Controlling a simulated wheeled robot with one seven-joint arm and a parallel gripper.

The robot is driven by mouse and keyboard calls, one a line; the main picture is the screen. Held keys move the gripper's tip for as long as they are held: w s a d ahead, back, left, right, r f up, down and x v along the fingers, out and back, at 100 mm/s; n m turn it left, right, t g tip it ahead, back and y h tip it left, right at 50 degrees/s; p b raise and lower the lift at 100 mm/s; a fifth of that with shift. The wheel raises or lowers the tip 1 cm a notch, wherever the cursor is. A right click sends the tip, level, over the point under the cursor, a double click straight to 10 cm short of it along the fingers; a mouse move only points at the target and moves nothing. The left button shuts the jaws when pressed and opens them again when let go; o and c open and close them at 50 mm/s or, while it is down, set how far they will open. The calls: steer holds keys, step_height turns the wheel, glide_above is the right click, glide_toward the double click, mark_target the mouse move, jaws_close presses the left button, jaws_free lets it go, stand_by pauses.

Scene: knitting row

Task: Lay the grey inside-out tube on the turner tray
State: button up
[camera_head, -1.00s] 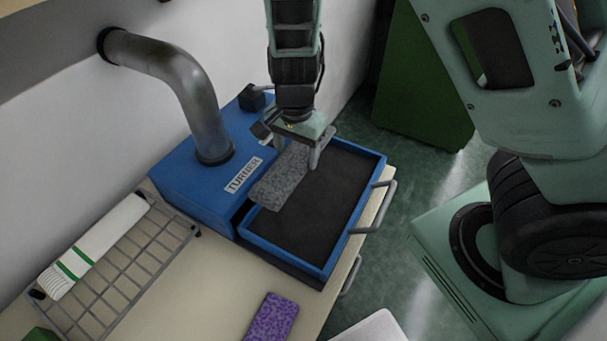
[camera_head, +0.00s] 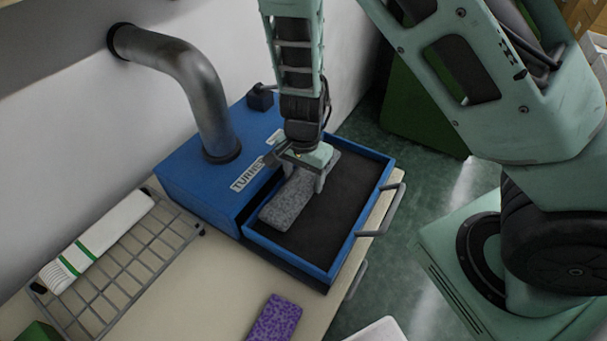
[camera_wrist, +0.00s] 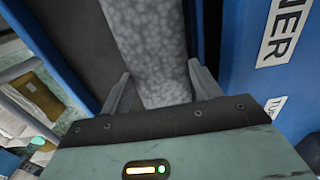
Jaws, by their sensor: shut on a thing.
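The grey speckled tube (camera_head: 288,203) is at the left side of the turner tray (camera_head: 334,262), over or on its dark floor; I cannot tell whether it touches the floor. My gripper (camera_head: 305,178) points down over the tray and is shut on the tube, one finger on each side. In the wrist view the tube (camera_wrist: 151,45) runs up between the two fingers of my gripper (camera_wrist: 158,92). The tray is pulled out of the blue turner box (camera_head: 215,165) and has a metal handle on its outer side.
A wire rack (camera_head: 125,265) with a white, green-striped tube (camera_head: 97,238) stands at the left. A purple speckled piece (camera_head: 273,318) lies on the table front. A grey pipe (camera_head: 200,85) rises from the turner box. The tray's right part is bare.

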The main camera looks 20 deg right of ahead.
mark_target(303, 180)
steer(key=shift+f+b, duration=0.3)
steer(key=shift+f, duration=0.15)
steer(key=o, duration=0.9)
steer(key=shift+o, duration=0.2)
steer(key=shift+r, duration=0.1)
step_height(303, 180, up, 13)
steer(key=p, duration=0.3)
steer(key=s+a+r+n, duration=0.3)
steer(key=s+r+n, duration=0.2)
steer(key=s+n, duration=0.4)
steer(key=s+a+r+n, duration=0.3)
steer(key=s+r+n, duration=0.3)
steer(key=s+n, duration=0.4)
steer(key=shift+a+y, duration=0.15)
steer(key=shift+y, duration=0.15)
